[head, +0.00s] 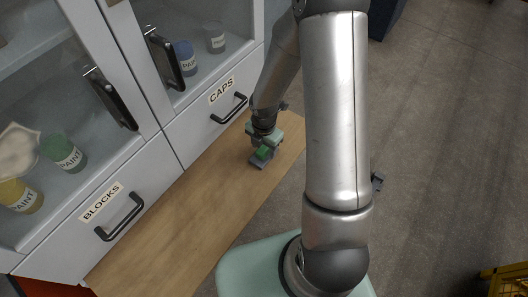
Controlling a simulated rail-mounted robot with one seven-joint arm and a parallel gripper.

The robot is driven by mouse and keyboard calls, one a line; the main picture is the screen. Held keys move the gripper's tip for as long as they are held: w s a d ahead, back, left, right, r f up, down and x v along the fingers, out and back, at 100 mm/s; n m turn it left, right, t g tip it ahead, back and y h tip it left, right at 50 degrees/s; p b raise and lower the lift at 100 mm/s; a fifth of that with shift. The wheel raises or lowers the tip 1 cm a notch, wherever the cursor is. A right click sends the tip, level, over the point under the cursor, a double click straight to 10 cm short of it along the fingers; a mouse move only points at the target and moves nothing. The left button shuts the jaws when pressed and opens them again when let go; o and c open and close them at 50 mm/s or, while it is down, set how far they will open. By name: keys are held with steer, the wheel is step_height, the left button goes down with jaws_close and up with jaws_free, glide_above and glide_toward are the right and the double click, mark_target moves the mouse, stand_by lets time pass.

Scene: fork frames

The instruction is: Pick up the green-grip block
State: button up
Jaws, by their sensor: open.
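The green-grip block (262,154) is a small piece with a bright green part, on the wooden bench top near its far end. My gripper (264,146) points down right at the block, with its mint-coloured body just above the green part. It is open. The fingertips are small and partly merge with the block and the grey shapes around it. I cannot tell whether the fingers are on both sides of the green part or touching it.
The wooden bench top (185,228) is otherwise clear. To its left stands a cabinet with a BLOCKS drawer (95,208), a CAPS drawer (218,100) and projecting black handles. Paint jars (64,152) sit behind glass doors. A yellow crate (507,281) is at lower right.

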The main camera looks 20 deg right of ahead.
steer(key=shift+f, duration=0.45)
steer(key=c, duration=1.1)
